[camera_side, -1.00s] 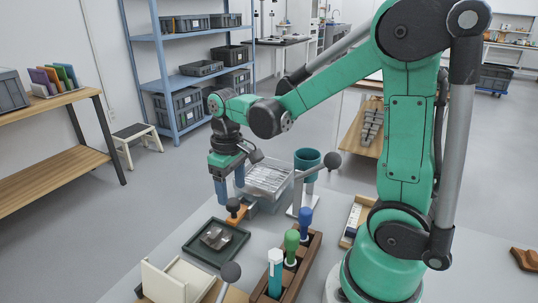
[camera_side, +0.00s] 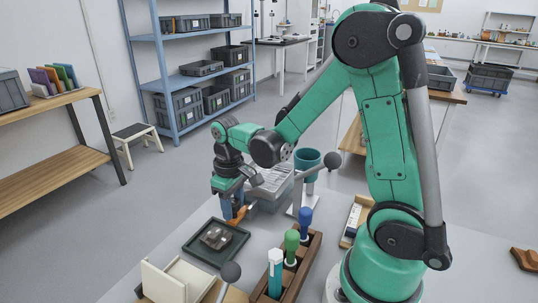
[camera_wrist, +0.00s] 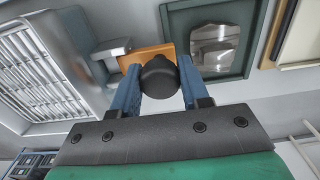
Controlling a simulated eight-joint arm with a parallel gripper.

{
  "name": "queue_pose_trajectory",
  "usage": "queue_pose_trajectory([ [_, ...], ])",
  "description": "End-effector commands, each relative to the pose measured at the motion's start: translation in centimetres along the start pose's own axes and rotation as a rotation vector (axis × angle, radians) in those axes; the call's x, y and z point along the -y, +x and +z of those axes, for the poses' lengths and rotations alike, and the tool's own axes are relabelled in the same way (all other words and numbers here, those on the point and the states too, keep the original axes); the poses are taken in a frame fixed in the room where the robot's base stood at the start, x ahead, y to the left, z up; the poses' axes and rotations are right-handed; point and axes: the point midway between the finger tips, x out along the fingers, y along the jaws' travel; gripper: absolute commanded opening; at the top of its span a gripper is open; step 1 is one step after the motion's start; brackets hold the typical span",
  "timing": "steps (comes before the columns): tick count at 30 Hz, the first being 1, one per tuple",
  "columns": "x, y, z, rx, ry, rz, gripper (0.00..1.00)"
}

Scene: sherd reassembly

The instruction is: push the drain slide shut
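The drain slide is an orange plate (camera_side: 239,214) with a black knob (camera_wrist: 159,76). In the wrist view its orange plate (camera_wrist: 143,55) lies beside a grey metal spout (camera_wrist: 111,48) on the basin. The basin (camera_wrist: 72,72), with a light slatted rack inside, also shows behind my gripper in the side view (camera_side: 268,186). My gripper (camera_wrist: 158,78) has its two blue fingers on both sides of the knob, seemingly touching it. In the side view my gripper (camera_side: 232,211) stands upright over the slide and hides the knob.
A dark green tray (camera_side: 201,254) with grey sherds lies just in front of the slide. A wooden rack (camera_side: 309,262) holds green, blue and white-capped tools. A teal cup (camera_side: 306,158) on a stand is to the right. A cream holder (camera_side: 165,283) stands at the front left.

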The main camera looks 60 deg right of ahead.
Motion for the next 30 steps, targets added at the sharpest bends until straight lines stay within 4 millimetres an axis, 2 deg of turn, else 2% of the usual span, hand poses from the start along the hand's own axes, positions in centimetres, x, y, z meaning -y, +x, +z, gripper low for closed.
queue_pose_trajectory([
  [26, -2.1, 0.0, -0.1, -0.001, 0.001, 0.000, 0.11],
  [27, -2.1, 0.0, -0.1, -0.002, 0.000, 0.000, 0.49],
  [29, -2.1, 0.0, -0.1, -0.001, 0.000, 0.000, 0.64],
  [30, -2.1, 0.0, -0.1, -0.001, 0.000, 0.000, 0.64],
])
